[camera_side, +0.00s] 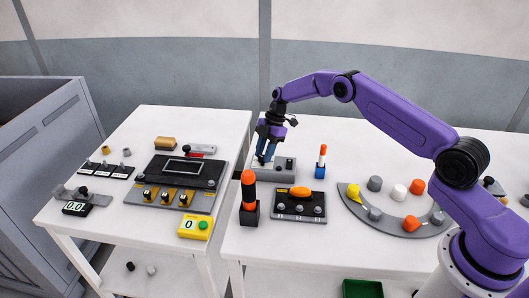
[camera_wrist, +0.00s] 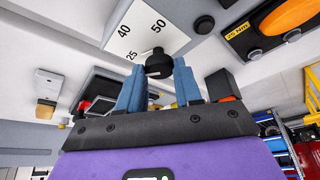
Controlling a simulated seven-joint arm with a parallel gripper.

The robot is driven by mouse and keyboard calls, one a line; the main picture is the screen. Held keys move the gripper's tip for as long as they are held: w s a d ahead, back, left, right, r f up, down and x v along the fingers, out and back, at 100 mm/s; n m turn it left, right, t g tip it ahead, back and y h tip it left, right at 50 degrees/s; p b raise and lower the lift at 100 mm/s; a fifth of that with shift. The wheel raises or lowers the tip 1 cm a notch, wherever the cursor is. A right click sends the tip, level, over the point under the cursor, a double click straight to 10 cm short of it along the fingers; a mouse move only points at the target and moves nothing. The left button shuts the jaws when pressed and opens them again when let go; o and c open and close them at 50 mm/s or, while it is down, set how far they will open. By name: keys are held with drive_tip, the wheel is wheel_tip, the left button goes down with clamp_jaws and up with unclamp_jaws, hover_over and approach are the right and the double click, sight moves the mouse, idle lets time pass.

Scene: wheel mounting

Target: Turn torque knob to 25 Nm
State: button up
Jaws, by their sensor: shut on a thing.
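The torque knob (camera_wrist: 160,66) is a dark round knob between my blue fingertips in the wrist view. A white dial plate (camera_wrist: 138,28) behind it carries the printed numbers 25, 40 and 50. My gripper (camera_wrist: 160,80) is shut on the knob, with one finger on each side. No pointer mark on the knob can be made out, so its setting cannot be read. In the side view my gripper (camera_side: 264,160) reaches down to the grey box (camera_side: 278,175) that bears the dial, and hides the knob.
An orange-and-black post (camera_side: 249,195) stands just in front of the box. A dark panel with an orange handle (camera_side: 299,191) lies to its right; the wrist view shows a yellow label (camera_wrist: 237,31) there. An orange-topped blue item (camera_side: 321,162) stands right of the box.

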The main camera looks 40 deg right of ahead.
drive_tip(key=shift+d, duration=0.1)
drive_tip(key=o, duration=1)
drive_tip(key=shift+o, duration=0.2)
drive_tip(key=v, duration=1.7)
drive_tip(key=shift+r, duration=0.2)
